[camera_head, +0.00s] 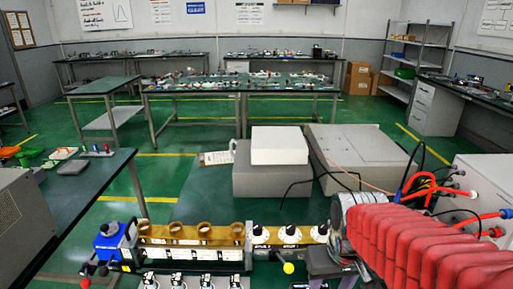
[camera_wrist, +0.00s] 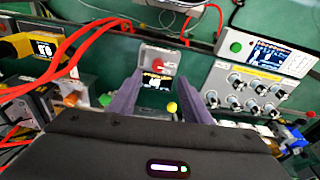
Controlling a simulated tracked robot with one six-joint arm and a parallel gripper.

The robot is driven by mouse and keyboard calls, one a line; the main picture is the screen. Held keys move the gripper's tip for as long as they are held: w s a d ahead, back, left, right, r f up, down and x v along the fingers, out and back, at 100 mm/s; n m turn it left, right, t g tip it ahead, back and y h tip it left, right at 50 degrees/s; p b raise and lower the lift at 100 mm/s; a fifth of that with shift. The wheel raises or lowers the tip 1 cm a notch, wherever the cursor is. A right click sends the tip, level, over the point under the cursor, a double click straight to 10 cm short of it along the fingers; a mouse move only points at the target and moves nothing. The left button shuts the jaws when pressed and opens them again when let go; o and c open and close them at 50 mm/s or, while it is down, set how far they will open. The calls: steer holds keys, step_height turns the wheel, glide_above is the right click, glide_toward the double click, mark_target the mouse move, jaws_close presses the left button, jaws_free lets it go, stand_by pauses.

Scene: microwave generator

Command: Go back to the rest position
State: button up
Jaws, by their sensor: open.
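My gripper (camera_wrist: 153,95) shows in the wrist view as two grey-purple fingers spread apart, with nothing between them. Beyond the fingers, a small box with a red button (camera_wrist: 158,67) and a dark display stands on the green bench. A yellow ball-shaped knob (camera_wrist: 172,107) shows near the right finger. In the head view my arm in its red cover reaches in from the right, with the grey gripper (camera_head: 325,264) low at its end, beside the row of instruments; its fingertips are hard to make out there.
A yellow waveguide assembly (camera_head: 190,233) with a blue end block (camera_head: 108,244) runs along the bench front. Grey boxes (camera_head: 360,150) stand behind it. A control unit with knobs (camera_wrist: 245,90) is right in the wrist view. Red cables (camera_wrist: 75,60) hang at left. Green floor lies beyond.

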steer(key=s+r+t, duration=0.3)
steer(key=s+r, duration=0.3)
steer(key=shift+s+m+t, duration=0.3)
steer(key=shift+m+t, duration=0.1)
steer(key=shift+a+r, duration=0.1)
stand_by(2.2)
